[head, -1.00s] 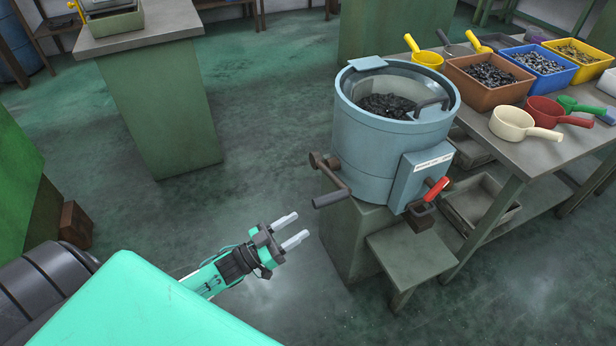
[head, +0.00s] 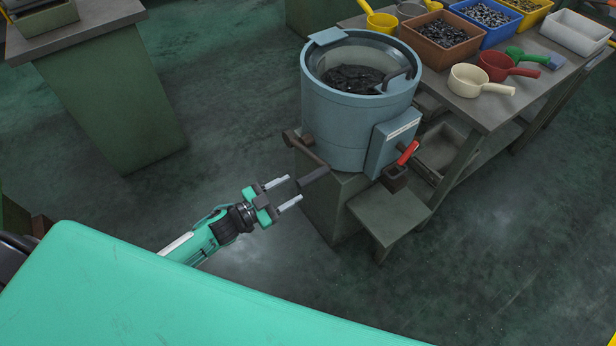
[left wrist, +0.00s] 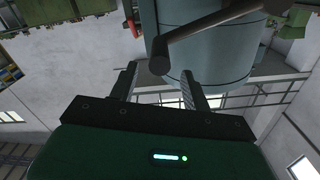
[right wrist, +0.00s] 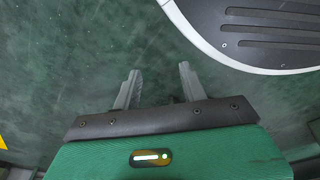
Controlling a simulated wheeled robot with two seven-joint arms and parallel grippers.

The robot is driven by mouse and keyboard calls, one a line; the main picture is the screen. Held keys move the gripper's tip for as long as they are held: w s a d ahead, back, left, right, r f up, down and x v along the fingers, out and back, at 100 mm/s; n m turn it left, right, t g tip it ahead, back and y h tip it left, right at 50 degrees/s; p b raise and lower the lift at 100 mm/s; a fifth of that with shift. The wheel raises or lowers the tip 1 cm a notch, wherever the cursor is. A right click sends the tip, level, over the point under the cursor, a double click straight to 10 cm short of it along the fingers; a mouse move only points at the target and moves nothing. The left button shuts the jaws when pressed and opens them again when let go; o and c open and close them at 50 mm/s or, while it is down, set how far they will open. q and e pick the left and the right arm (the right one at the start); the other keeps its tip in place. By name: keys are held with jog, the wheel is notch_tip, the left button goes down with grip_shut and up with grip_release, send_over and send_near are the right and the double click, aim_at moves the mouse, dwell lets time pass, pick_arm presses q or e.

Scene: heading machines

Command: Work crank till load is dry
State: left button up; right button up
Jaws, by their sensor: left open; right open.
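The blue-grey drum machine (head: 340,125) stands on a green pedestal, with a dark load of small parts (head: 352,79) inside its open top. Its crank (head: 306,158) is on the left side, with a dark handle (head: 313,180) pointing down and left. My left gripper (head: 289,193) is open just left of the crank handle, its fingers pointing at the handle. In the left wrist view the handle (left wrist: 160,62) shows just beyond and between the open fingers (left wrist: 160,85), not gripped. My right gripper (right wrist: 157,88) is open and empty over the floor; it is not in the head view.
A red-handled lever (head: 408,152) and a small stand (head: 388,212) are on the machine's right. The table (head: 482,112) behind holds bins of parts, a cream scoop (head: 470,80) and a red scoop (head: 500,68). Another bench (head: 110,100) is at the left. Floor between is clear.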

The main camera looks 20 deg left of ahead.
aim_at(325, 170)
pick_arm(q)
jog(key=x, duration=0.7)
jog(key=shift+w+d, duration=0.1)
grip_shut()
